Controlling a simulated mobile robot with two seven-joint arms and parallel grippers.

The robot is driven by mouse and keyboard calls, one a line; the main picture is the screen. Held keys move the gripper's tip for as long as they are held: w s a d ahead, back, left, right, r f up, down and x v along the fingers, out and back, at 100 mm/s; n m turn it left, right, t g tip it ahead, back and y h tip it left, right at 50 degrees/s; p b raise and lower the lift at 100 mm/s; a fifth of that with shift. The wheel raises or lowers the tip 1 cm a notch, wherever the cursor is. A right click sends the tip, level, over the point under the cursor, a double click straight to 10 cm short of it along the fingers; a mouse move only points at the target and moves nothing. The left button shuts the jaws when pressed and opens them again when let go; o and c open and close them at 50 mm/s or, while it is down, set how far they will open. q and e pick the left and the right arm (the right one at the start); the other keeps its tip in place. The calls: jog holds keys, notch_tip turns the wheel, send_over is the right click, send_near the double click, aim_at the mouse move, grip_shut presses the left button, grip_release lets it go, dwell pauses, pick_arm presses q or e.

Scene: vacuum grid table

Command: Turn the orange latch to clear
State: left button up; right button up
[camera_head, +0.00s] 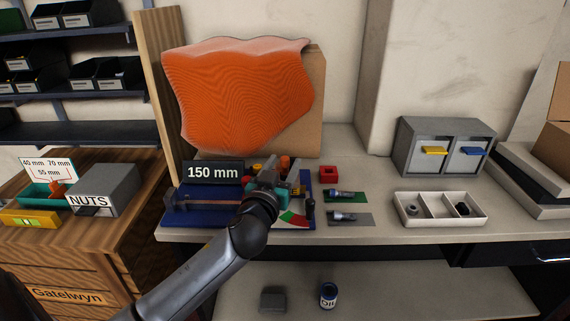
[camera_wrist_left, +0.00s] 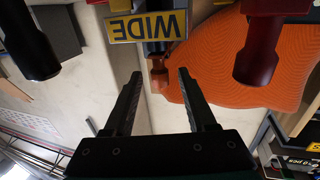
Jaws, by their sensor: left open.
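An orange part (camera_wrist_left: 158,70), which looks like the latch, hangs below the yellow WIDE plate (camera_wrist_left: 148,26) in the left wrist view, where the lettering is upside down. An orange piece (camera_head: 285,162) also shows just behind my gripper in the head view; I cannot tell whether it is the same part. My left gripper (camera_wrist_left: 160,85) is open, with the orange part in line with the gap between its fingers and no clear contact. In the head view the left gripper (camera_head: 273,180) is over the right part of the blue board (camera_head: 195,223) and hides some of its fittings. My right gripper is not in view.
A red post (camera_wrist_left: 258,55) and a dark post (camera_wrist_left: 38,50) flank the fingers in the wrist view. The 150 mm sign (camera_head: 213,172) stands left of my gripper. A red block (camera_head: 328,174), a divided tray (camera_head: 440,211) and a drawer unit (camera_head: 445,148) are to the right.

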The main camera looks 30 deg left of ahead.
pick_arm(q)
jog(key=shift+x, duration=0.85)
jog(key=shift+c, duration=0.4)
grip_shut()
